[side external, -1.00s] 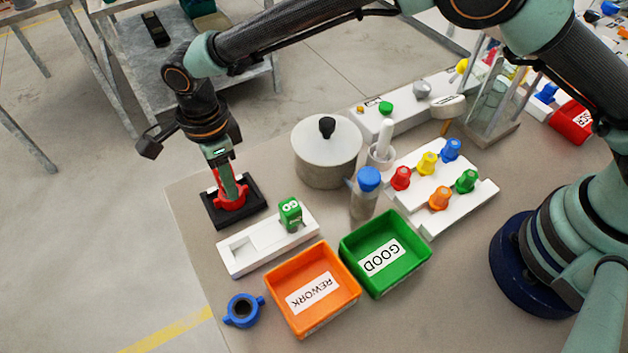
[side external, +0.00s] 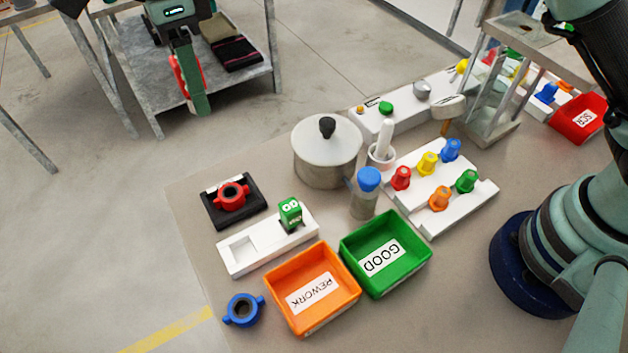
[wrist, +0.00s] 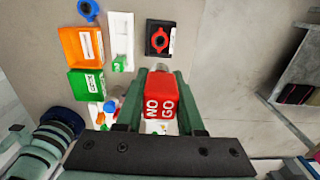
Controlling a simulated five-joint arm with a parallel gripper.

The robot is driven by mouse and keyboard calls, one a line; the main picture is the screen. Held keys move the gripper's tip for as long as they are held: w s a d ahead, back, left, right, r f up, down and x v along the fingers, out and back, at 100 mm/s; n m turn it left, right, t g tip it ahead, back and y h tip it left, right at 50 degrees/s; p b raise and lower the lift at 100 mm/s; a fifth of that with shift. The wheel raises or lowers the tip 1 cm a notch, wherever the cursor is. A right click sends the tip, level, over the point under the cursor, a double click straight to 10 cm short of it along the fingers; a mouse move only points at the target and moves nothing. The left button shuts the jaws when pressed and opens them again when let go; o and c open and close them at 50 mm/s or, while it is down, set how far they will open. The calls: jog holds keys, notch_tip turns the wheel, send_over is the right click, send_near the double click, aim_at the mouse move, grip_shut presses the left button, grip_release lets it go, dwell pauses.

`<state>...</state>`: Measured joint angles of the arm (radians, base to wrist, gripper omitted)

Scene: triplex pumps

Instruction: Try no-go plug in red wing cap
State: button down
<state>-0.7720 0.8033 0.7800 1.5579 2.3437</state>
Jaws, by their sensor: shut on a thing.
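My gripper (side external: 190,92) is raised high at the upper left of the side view. It is shut on the red no-go plug (wrist: 161,97), whose "NO GO" lettering faces the wrist camera. Only a red edge of the plug (side external: 178,78) shows in the side view, beside the green fingers. The red wing cap (side external: 231,194) sits in the black fixture (side external: 216,216) on the table, with its dark bore open upward. The cap also shows in the wrist view (wrist: 153,45), beyond the plug and apart from it.
A white gauge holder (side external: 232,267) carries the green GO plug (side external: 290,211) beside an empty slot. An orange REWORK bin (side external: 328,315), a green GOOD bin (side external: 400,279), a blue wing cap (side external: 232,322) and a lidded pot (side external: 318,174) stand nearby.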

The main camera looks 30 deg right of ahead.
notch_tip(320, 180, down, 18)
jog(key=shift+f, duration=0.25)
dwell(0.6)
jog(key=shift+f, duration=0.4)
dwell(1.9)
dwell(0.3)
jog(key=shift+c, duration=2.2)
grip_release()
jog(key=shift+r, duration=0.1)
